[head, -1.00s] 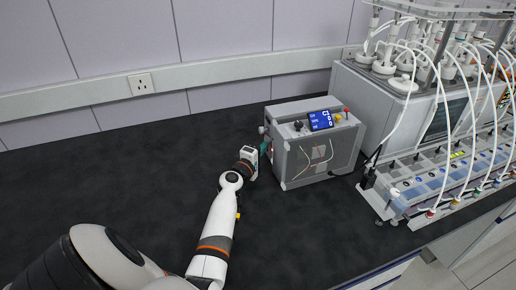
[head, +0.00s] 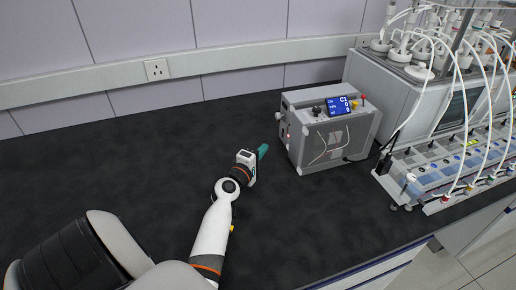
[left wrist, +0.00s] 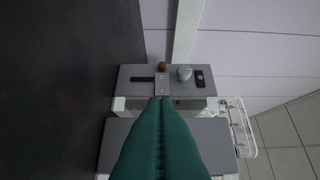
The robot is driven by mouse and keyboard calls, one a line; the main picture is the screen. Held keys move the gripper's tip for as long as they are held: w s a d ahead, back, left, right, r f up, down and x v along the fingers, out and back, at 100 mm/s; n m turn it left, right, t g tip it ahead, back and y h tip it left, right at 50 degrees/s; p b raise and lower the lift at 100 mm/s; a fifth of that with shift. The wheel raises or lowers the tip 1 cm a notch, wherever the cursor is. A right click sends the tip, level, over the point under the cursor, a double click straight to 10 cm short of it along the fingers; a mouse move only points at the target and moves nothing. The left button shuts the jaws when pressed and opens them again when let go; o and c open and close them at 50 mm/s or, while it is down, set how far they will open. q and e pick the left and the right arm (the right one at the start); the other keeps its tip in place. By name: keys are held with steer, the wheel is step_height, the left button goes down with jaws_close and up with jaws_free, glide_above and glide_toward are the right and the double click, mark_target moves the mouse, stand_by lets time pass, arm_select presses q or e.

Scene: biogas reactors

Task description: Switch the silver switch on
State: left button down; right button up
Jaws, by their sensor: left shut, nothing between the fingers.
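A grey box-shaped unit (head: 334,152) with a lit blue display (head: 338,106) stands on the black bench. Its left side carries small fittings and a red spot (head: 290,135), too small to make out in the head view. My left gripper (head: 264,150) has teal fingers, shut and empty, pointing at that side with a gap. In the left wrist view the shut fingers (left wrist: 160,103) point at a grey panel (left wrist: 128,88) bearing a small silver plate (left wrist: 162,78), a pale round knob (left wrist: 184,73) and dark fittings. I cannot tell which is the silver switch, or its position. My right gripper is not in view.
A larger reactor unit (head: 405,105) with many white tubes stands to the right, behind a low row of modules (head: 450,170). A wall socket (head: 157,69) is at the back. The bench (head: 90,150) left of the gripper is clear.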

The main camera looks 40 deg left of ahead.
arm_select(q)
steer(key=shift+v, duration=1.2)
steer(key=shift+s+d, duration=0.15)
steer(key=shift+d, duration=0.05)
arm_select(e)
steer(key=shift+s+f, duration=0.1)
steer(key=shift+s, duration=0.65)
